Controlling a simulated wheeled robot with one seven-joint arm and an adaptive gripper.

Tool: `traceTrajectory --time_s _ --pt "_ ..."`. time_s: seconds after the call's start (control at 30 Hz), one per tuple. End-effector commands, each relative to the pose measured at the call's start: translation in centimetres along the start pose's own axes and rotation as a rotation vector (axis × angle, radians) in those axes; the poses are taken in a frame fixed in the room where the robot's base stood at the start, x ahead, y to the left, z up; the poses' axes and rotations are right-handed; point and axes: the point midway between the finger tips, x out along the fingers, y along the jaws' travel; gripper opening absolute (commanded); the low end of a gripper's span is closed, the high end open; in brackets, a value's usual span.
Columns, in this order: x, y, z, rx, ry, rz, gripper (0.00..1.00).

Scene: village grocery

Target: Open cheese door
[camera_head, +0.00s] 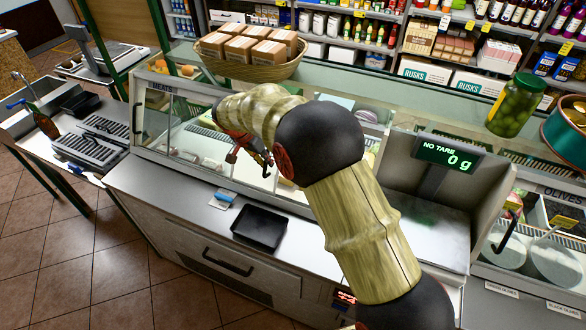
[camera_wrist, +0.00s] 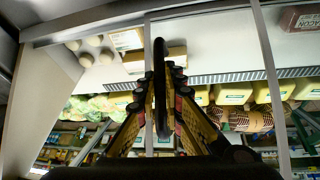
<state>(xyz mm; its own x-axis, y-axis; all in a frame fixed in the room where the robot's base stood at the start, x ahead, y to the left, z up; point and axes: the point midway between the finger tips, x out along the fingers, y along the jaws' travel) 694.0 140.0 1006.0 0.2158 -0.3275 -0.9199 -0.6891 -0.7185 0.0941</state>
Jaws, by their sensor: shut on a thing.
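My gripper (camera_head: 240,147) is at the front glass of the display counter, partly hidden behind my arm. In the wrist view, my gripper's fingers (camera_wrist: 159,92) are shut around a black upright bar handle (camera_wrist: 160,62). The handle belongs to a clear glass door with a thin pale frame edge (camera_wrist: 149,30). Through the glass, wrapped yellow blocks (camera_wrist: 233,93) and round white pieces (camera_wrist: 85,60) show, which look like cheeses. My arm hides much of the door in the head view. I cannot tell how far the door stands open.
A black tray (camera_head: 259,228) lies on the counter ledge below my gripper. Left is a glass section marked MEATS with its own handle (camera_head: 137,118). A scale (camera_head: 450,155) stands right. A basket of boxes (camera_head: 252,70) and a pickle jar (camera_head: 515,105) sit on top.

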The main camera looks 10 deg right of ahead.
Motion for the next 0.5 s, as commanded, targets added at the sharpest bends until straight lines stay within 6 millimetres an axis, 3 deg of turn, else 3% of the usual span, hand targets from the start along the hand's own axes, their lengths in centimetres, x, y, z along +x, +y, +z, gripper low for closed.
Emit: traceTrajectory --time_s 0.2,0.5 --pt "-0.8 -4.6 0.6 -0.003 0.001 0.0 0.0" --pt "-1.2 -7.3 0.9 -0.001 0.001 0.0 0.0"
